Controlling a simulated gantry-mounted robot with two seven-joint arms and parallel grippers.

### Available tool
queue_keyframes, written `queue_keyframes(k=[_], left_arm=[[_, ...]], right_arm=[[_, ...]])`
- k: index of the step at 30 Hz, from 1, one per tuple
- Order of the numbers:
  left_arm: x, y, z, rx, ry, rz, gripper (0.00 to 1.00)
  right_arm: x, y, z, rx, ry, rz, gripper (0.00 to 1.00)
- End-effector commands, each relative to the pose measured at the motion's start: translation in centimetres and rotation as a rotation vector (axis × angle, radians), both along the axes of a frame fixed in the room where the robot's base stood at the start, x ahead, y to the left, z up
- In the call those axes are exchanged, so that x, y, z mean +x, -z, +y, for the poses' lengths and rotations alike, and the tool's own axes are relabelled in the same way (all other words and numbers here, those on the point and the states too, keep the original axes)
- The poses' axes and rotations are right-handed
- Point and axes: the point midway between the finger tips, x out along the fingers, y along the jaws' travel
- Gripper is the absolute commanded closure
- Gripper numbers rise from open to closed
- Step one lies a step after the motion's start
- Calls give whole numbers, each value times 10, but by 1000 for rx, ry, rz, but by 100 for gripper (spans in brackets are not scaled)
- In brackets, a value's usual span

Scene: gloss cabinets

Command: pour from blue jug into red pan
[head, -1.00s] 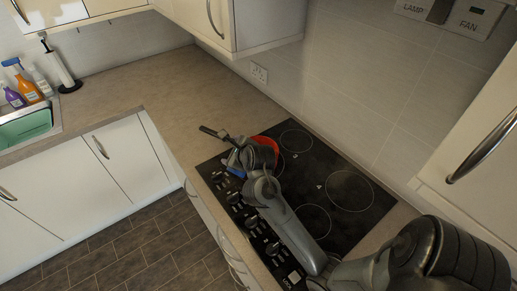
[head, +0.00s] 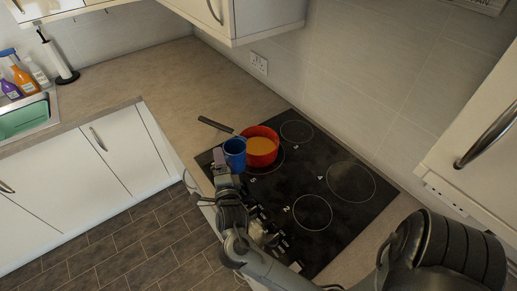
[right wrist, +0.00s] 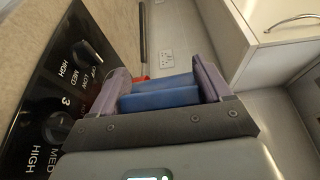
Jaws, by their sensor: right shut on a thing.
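My right gripper (head: 225,172) is shut on the blue jug from the front. In the right wrist view the jug (right wrist: 165,92) fills the space between the two fingers, with a sliver of the red pan (right wrist: 139,79) behind. My left gripper is not in view.
The black hob (head: 335,225) has clear rings to the right and knobs along its front. Bare worktop (head: 160,85) lies beyond. A sink (head: 25,118), spray bottles (head: 24,82) and a paper towel holder (head: 58,62) stand at far left. Wall cabinets hang above.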

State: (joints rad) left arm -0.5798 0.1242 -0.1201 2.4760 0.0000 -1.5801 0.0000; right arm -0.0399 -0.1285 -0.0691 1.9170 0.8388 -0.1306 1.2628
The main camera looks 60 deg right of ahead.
Motion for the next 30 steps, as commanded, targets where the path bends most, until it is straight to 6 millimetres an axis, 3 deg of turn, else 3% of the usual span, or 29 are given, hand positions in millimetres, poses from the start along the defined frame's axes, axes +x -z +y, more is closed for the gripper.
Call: queue_keyframes(k=[1,16,30], left_arm=[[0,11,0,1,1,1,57],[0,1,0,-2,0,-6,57],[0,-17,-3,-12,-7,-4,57]], right_arm=[[0,8,3,-23,0,-3,88],[0,0,3,-24,0,-5,88],[0,-29,3,-23,0,-5,88]])
